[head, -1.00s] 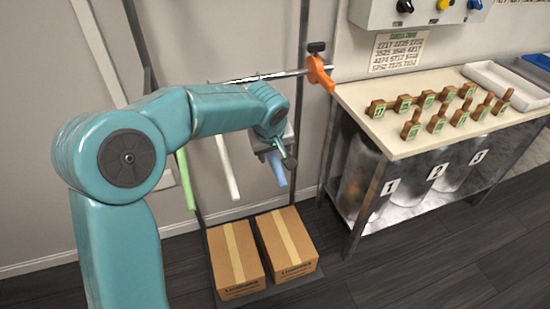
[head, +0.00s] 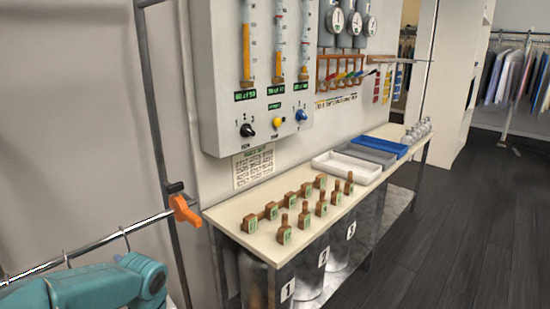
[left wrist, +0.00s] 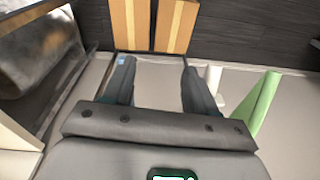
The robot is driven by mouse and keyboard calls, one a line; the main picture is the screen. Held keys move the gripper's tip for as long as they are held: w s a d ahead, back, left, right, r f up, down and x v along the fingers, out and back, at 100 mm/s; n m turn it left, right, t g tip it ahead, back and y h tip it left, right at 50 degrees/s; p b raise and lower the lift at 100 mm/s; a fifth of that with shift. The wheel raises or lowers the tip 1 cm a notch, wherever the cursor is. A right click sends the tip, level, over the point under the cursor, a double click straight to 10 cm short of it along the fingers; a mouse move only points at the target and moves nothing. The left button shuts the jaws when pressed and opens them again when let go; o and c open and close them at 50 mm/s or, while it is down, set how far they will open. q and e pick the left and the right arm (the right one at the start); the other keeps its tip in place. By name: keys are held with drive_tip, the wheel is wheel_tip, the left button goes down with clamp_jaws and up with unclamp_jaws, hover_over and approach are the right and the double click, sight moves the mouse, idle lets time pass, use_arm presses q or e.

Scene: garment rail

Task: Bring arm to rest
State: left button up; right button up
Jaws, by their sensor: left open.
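My left arm (head: 105,285), teal, shows only in part at the lower left of the head view, just below the metal rail; its gripper is out of that frame. In the left wrist view my left gripper (left wrist: 158,75) is open, its two dark fingers spread with nothing held between them. A green hanging piece (left wrist: 258,103) and a white one (left wrist: 213,76) are to the right of the fingers. A small bit of blue (left wrist: 121,62) shows by the left finger, mostly hidden. My right gripper is in neither view.
The rail (head: 90,245) has an orange clamp (head: 184,210) at its post. A bench (head: 235,212) carries wooden tagged blocks and a white tray (head: 345,167). A control panel (head: 225,75) hangs above. Cardboard boxes (left wrist: 172,25) lie beyond the fingers. Dark floor (head: 460,220) at right is clear.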

use_arm(q)
drive_tip(key=s+d+f+m+h+p, duration=0.1)
drive_tip(key=s+d+f+m+h, duration=0.1)
drive_tip(key=s+d+f, duration=0.5)
drive_tip(key=s+d+f+m+h+p, duration=0.2)
drive_tip(key=s+d+f+m, duration=0.3)
drive_tip(key=s+d+f, duration=0.3)
drive_tip(key=s+f+h, duration=0.1)
drive_tip(key=s+f, duration=0.3)
drive_tip(key=f, duration=0.2)
drive_tip(key=shift+s, duration=0.4)
